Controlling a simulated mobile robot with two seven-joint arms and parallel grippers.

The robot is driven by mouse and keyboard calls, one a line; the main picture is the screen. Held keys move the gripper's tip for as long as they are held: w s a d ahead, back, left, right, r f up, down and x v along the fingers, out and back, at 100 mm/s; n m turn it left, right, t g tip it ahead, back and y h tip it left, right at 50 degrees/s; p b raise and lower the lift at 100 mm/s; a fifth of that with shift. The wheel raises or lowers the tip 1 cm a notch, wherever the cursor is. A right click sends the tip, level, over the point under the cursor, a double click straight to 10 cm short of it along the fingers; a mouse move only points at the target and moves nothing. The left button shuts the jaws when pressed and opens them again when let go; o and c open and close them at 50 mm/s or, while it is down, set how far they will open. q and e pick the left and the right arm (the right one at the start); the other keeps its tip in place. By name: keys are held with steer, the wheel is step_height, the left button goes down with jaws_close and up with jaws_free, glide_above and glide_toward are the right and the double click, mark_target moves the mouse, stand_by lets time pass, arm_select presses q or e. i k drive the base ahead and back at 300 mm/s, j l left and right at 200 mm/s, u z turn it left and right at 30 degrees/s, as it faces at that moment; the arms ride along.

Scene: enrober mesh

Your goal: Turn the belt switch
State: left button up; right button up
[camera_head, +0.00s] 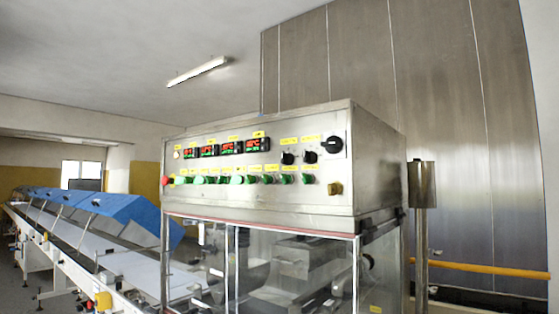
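A steel control panel (225,205) fills the upper front of the machine in the middle of the head view. Two black rotary switches, a left one (287,158) and a right one (310,157), sit at its right under yellow labels. The labels are too small to read, so I cannot tell which is the belt switch. Neither of my grippers is in view.
Several red digital displays (230,147) and a row of green and white buttons (237,180) share the panel. Glass doors (290,268) are below it. A conveyor with blue covers (125,210) runs back left. A steel post (421,240) stands at right.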

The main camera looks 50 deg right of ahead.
mark_target(235, 179)
steer(key=k+z, duration=0.2)
steer(key=z, duration=0.3)
steer(key=k+l+z, duration=0.2)
steer(key=z, duration=0.3)
steer(key=k+l+z, duration=0.15)
steer(key=z, duration=0.35)
